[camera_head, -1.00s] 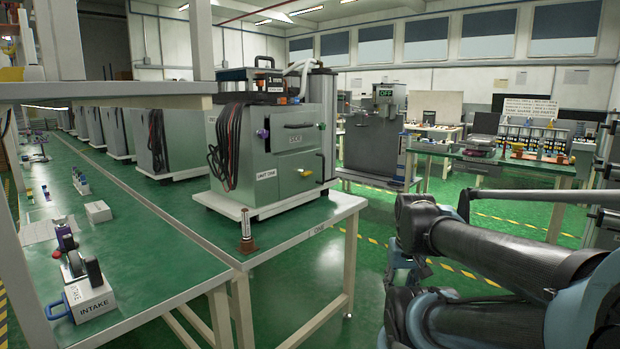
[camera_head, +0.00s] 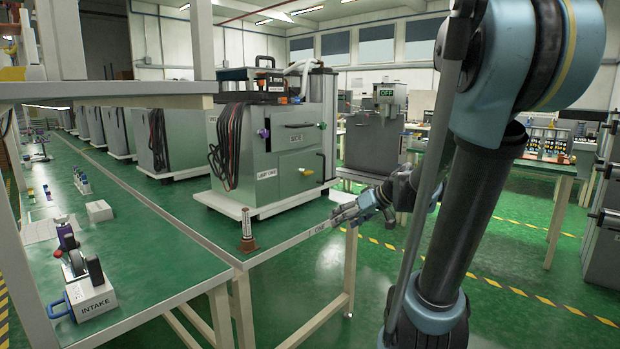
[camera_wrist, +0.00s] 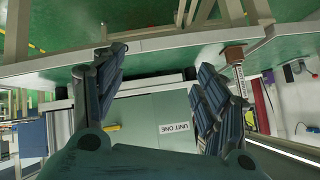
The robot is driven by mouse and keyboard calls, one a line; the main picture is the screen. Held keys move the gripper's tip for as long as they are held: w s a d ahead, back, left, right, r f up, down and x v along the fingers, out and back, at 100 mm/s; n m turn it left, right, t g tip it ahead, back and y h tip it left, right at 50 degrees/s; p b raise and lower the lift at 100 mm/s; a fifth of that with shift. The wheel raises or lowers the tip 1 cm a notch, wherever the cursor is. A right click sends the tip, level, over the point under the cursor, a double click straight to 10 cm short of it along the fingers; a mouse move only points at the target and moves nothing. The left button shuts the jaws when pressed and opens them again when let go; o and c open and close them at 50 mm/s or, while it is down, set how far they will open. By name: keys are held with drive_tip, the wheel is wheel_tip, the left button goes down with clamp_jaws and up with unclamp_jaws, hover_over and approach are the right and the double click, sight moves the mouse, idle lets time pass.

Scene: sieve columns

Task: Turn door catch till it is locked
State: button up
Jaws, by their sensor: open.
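The grey cabinet labelled UNIT ONE (camera_head: 262,190) stands on the green bench. Its front has a door panel with a dark upright lever (camera_head: 321,165) at the right edge, a yellow knob (camera_head: 306,172) and a purple knob (camera_head: 263,133). Which of these is the door catch I cannot tell for certain. My gripper (camera_head: 345,212) is open and empty near the bench's front right edge, below and right of the cabinet front, apart from it. In the wrist view my gripper (camera_wrist: 160,78) has its fingers spread, with the cabinet's UNIT ONE label (camera_wrist: 178,127) between and beyond them.
A small brown-based post (camera_head: 248,236) stands at the bench's near corner; it also shows in the wrist view (camera_wrist: 236,58). The INTAKE box (camera_head: 90,296) sits on the left bench. Another machine with an OFF sign (camera_head: 386,93) stands behind.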

drive_tip(key=w+a+r+n+t+y, duration=0.2)
drive_tip(key=w+r+t+y, duration=0.15)
drive_tip(key=w, duration=0.85)
drive_tip(key=n+t+y, duration=0.2)
approach(307, 173)
drive_tip(key=w+d+x, duration=0.1)
drive_tip(key=x, duration=0.8)
drive_tip(key=shift+w+a+f, duration=0.3)
drive_tip(key=shift+w, duration=0.05)
drive_tip(key=shift+c, duration=0.3)
drive_tip(key=c, duration=1)
